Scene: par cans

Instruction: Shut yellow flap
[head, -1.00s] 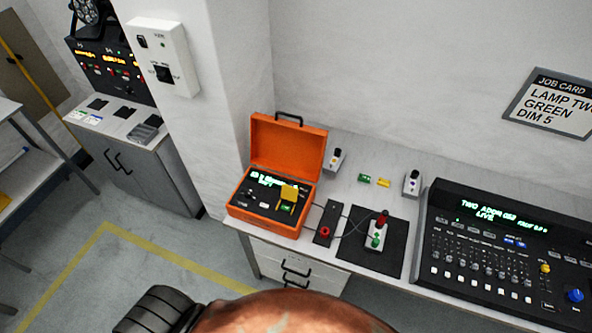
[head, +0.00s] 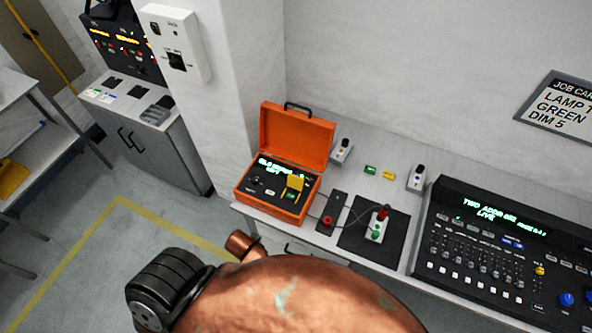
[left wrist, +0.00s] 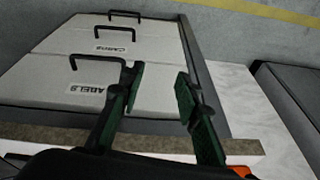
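The yellow flap (head: 295,182) stands raised on the dark panel inside the open orange case (head: 268,203) in the head view. A small green part shows just below the flap. The case's lid is up and leans back toward the wall. My left gripper (left wrist: 157,78) is open and empty in the left wrist view, its dark green fingers in front of the white drawer cabinet. A bit of orange (left wrist: 240,172) shows at the bottom edge there. The flap is not in that view. My right gripper is not in view.
On the bench are a black pedal-like box (head: 331,212), a joystick box (head: 377,227) on a black mat, and a large lighting console (head: 480,250). Drawer handles (left wrist: 85,58) stick out of the cabinet front. Floor left of the bench is clear.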

